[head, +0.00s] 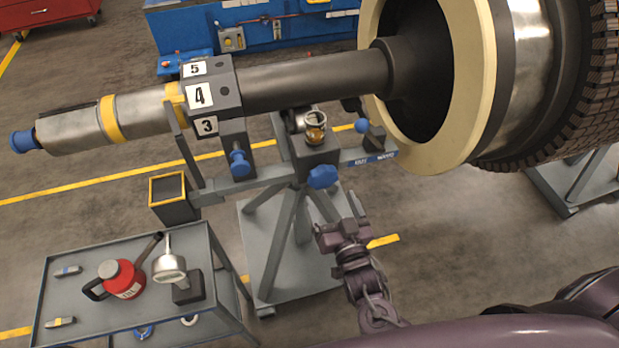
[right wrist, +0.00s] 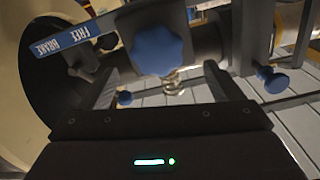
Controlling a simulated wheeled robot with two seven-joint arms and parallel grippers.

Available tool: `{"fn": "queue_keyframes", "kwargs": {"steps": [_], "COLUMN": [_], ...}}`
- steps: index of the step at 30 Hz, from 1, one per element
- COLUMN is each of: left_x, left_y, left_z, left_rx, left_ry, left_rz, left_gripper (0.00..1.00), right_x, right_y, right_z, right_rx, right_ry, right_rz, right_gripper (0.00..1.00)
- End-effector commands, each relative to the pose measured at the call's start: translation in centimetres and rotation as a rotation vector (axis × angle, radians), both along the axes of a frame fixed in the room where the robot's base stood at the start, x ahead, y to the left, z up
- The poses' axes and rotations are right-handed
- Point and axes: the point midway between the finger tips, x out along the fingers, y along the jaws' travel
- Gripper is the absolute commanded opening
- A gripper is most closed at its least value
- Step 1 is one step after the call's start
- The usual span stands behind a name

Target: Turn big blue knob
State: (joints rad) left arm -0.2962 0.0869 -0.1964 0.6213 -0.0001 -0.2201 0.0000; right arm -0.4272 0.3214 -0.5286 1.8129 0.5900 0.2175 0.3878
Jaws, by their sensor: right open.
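The big blue knob (head: 322,176) is a lobed star-shaped knob on the front of the stand's clamp block, below the rotor shaft. In the right wrist view the blue knob (right wrist: 160,50) shows face-on, just beyond and between the fingertips. My right gripper (head: 338,214) is below the knob in the head view, pointing up at it. In the right wrist view its two fingers (right wrist: 162,80) are spread wide, with nothing between them. I see no contact with the knob. My left gripper is not in view.
A rail with a blue FREE/BRAKE label (right wrist: 75,38) runs beside the knob. A smaller blue knob (head: 239,163) hangs to the left. The large rotor (head: 545,80) stands at upper right. A grey cart (head: 60,288) holds a red can (head: 122,280).

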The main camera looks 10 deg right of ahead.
Motion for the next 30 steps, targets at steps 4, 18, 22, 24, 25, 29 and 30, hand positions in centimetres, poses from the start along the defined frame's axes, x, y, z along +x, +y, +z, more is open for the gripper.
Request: {"fn": "queue_keyframes", "kwargs": {"steps": [4, 18, 22, 24, 25, 29, 30], "left_x": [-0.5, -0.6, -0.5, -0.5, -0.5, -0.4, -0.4], "left_y": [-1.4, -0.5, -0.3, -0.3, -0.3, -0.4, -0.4], "left_z": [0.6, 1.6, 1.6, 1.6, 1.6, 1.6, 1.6], "left_rx": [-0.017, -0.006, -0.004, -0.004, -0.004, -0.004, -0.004], "left_ry": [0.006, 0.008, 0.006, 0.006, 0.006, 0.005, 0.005], "left_rz": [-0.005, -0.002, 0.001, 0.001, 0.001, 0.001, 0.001], "left_gripper": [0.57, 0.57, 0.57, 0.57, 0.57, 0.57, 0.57], "right_x": [2.0, 7.5, 7.6, 7.5, 7.5, 7.5, 7.5], "right_y": [0.0, 0.3, 0.3, 0.3, 0.3, 0.2, 0.3], "right_z": [0.4, 0.1, 0.0, 0.0, 0.0, 0.0, 0.0], "right_rx": [-0.001, 0.0, 0.0, 0.0, 0.0, 0.0, 0.0], "right_ry": [-0.006, 0.0, 0.0, 0.0, 0.0, 0.0, 0.0], "right_rz": [-0.002, -0.001, -0.001, 0.0, 0.0, 0.0, 0.0], "right_gripper": [0.86, 0.86, 0.86, 0.86, 0.86, 0.72, 0.66]}}
